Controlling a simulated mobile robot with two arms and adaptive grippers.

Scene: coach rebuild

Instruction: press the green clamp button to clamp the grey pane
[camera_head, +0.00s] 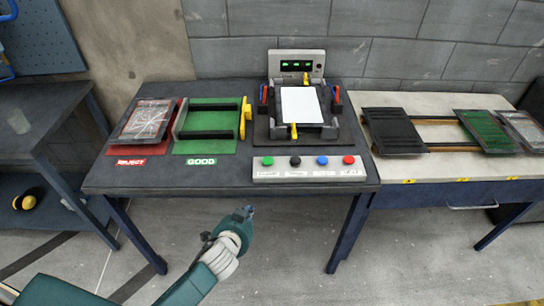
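The green clamp button (267,161) is the leftmost of several coloured buttons on a pale button strip (310,176) at the table's front edge. A pale grey, nearly white pane (301,105) lies in the dark fixture (262,130) behind the strip. Yellow clamp pieces (294,131) show at the fixture's front and back. My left gripper (249,210) is in front of the table, below and a little left of the green button, apart from it. Its fingers are too small to tell open from shut, and I see nothing held. My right gripper is out of view.
A red REJECT tray (171,134) holds a cracked-looking pane (146,121). A green GOOD rack (205,146) stands beside it. A display with green lights (297,66) is behind the fixture. A side table (400,170) at right holds dark and green panels.

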